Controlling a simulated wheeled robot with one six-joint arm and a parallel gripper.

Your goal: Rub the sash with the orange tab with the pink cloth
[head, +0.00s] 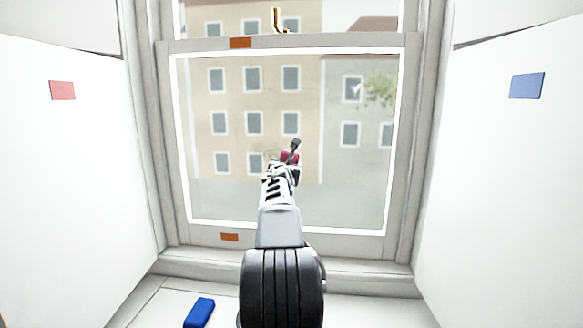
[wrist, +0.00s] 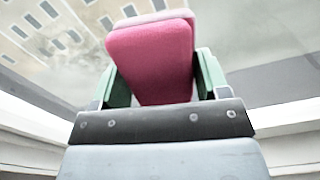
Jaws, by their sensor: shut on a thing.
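The sash (head: 286,233) is the pale-framed lower window sash ahead of me. It carries one orange tab (head: 229,237) on its bottom rail and another orange tab (head: 240,43) on its top rail. My gripper (head: 291,158) is in front of the middle of its glass, shut on the pink cloth (head: 289,155). In the wrist view the pink cloth (wrist: 150,62) is a thick folded pad between the green fingers, with its far end toward the glass. I cannot tell whether the cloth touches the pane. My arm hides part of the lower glass and bottom rail.
A white panel with a red tab (head: 62,90) stands at left, and one with a blue tab (head: 526,86) at right. A blue block (head: 199,313) lies on the white surface below. A brass-coloured catch (head: 279,21) sits above the top rail.

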